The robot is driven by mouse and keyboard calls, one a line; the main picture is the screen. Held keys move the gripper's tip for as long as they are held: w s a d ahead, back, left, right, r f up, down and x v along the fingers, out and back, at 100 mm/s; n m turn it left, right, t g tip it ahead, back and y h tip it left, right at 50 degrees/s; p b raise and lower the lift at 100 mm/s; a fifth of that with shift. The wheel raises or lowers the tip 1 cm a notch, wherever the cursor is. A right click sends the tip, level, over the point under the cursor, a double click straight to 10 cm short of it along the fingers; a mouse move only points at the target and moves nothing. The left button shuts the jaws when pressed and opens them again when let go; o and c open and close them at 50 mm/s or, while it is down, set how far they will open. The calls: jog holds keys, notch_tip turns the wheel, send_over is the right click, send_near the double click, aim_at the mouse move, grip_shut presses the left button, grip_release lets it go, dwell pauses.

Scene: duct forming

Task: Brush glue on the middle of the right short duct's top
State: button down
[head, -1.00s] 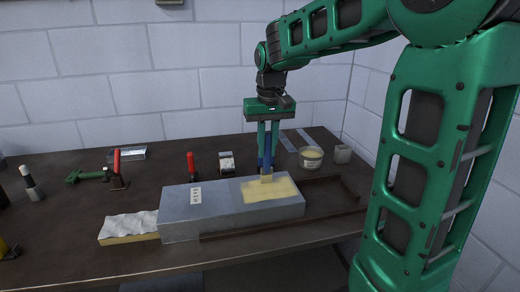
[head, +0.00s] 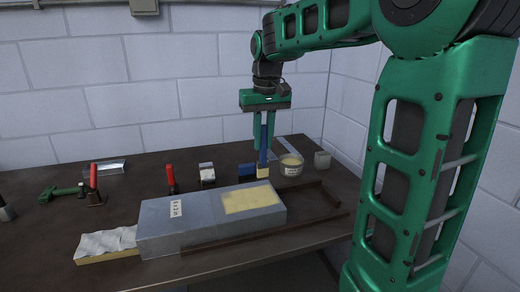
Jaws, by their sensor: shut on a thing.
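The right short duct (head: 270,219) is the right part of a grey, box-shaped run on the table. A pale yellow glue patch (head: 252,200) covers much of the middle of its top. The left short duct (head: 158,222) adjoins it and bears a small white label. My gripper (head: 264,143) is shut on a blue-handled brush (head: 264,150), held upright with its pale bristles down. The bristles appear clear of the glue patch, just behind the duct's back edge.
A blue object (head: 246,170) lies behind the duct, beside the brush. Dark angle rails (head: 325,197) run around the duct's right and front. Red-handled tools (head: 171,180) stand at the back left. White wrapped material (head: 108,243) lies at the left end.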

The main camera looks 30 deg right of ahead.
aim_at(264, 125)
jog(key=shift+r, duration=1.65)
